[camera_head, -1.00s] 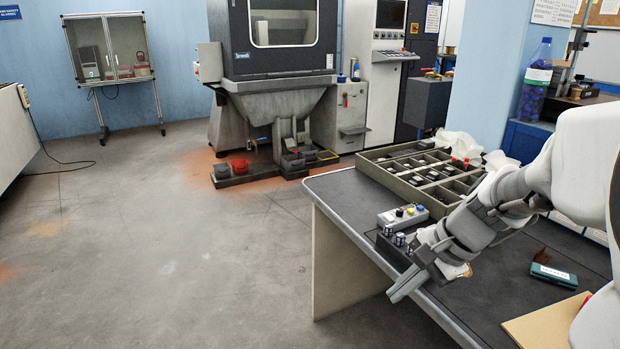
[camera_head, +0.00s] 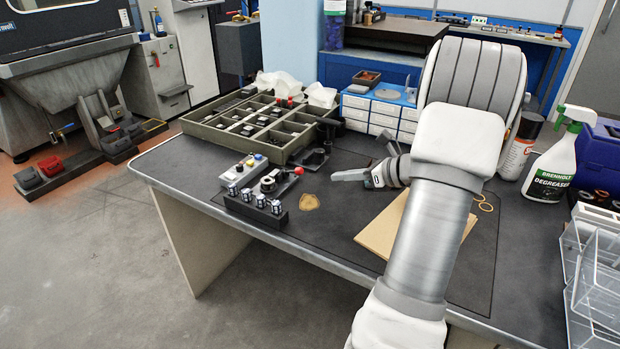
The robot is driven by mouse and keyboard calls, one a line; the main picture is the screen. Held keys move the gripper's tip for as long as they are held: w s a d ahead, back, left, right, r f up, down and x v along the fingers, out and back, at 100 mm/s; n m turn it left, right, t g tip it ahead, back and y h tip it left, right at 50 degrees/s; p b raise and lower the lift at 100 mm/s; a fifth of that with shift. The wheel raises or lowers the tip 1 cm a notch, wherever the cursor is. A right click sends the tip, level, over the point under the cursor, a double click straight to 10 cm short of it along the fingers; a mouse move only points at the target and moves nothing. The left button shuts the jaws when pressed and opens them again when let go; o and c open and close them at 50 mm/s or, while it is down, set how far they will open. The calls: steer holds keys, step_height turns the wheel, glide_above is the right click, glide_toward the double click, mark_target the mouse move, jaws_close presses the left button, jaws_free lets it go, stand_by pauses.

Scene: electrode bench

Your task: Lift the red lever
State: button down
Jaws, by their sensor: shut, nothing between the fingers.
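A lever with a red knob (camera_head: 298,171) shows on a small dark fixture (camera_head: 268,184) near the front left edge of the bench. The lever's arm is dark and looks low; its exact angle is too small to tell. My gripper (camera_head: 334,176) is shut and empty. It points left above the bench, a little to the right of the red knob and apart from it in the picture. The depth between them is hard to judge.
A row of small cylinders (camera_head: 255,200) stands in front of the fixture, and a grey button box (camera_head: 243,172) is left of it. A divided tray (camera_head: 215,131) lies behind. A tan board (camera_head: 385,232) and a degreaser bottle (camera_head: 556,165) are at right.

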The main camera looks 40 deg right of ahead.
steer(key=b, duration=0.3)
glide_toward(291, 171)
steer(key=f, duration=0.1)
steer(key=w+f, duration=0.1)
steer(key=f, duration=0.1)
steer(key=w+f, duration=0.1)
steer(key=shift+w+a+f, duration=0.2)
steer(key=shift+w+a, duration=0.05)
steer(key=shift+a, duration=0.15)
steer(key=shift+r, duration=0.2)
steer(key=shift+r+p, duration=0.15)
steer(key=shift+p, duration=0.45)
steer(key=shift+g, duration=0.3)
